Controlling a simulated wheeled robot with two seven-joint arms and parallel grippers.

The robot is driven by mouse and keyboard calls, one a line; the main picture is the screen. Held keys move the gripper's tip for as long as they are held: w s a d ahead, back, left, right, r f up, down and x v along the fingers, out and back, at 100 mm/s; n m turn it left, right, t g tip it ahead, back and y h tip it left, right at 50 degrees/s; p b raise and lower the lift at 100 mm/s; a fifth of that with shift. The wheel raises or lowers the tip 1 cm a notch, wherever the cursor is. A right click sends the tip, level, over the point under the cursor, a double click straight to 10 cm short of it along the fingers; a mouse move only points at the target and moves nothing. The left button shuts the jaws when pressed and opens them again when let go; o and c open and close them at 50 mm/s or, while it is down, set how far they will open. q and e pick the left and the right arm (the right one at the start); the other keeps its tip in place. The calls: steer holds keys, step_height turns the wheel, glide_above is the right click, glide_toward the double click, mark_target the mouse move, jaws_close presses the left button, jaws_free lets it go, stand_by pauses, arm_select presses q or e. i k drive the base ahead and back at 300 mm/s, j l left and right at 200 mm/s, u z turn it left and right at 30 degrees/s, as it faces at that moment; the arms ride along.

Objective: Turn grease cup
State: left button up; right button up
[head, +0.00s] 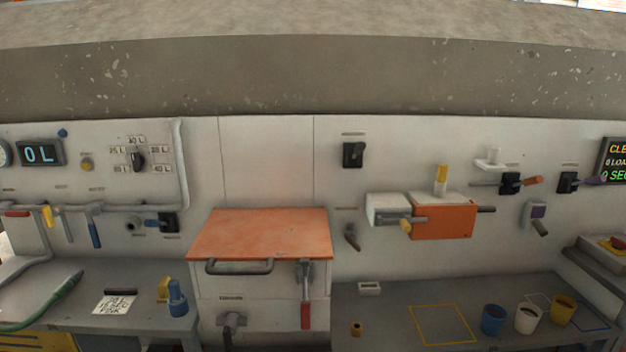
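No part carries a label I can read as grease cup. A yellow-topped upright cylinder (441,174) with a pale lower part stands on the orange housing (444,222) on the right half of the white panel, and looks most like it. A small brass-yellow knob (405,226) sits at the left side of that housing, beside a white rounded block (386,209). Neither of my grippers shows in the head view.
An orange-topped cabinet (262,232) with a front bar handle juts out in the middle. Blue (493,320), white (527,318) and yellow (561,310) cups stand on the right bench. A red-handled lever (306,312) hangs on the cabinet front. Bench space inside the yellow outline (440,308) is clear.

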mark_target(351, 240)
steer(key=i+j, duration=0.1)
steer(key=j, duration=0.2)
steer(key=i+j, duration=0.15)
steer(key=j, duration=0.15)
steer(key=i+j, duration=0.1)
steer(key=j, duration=0.2)
steer(key=i+j+z, duration=0.1)
steer(key=j, duration=0.2)
steer(key=i+j, duration=0.2)
steer(key=i, duration=0.3)
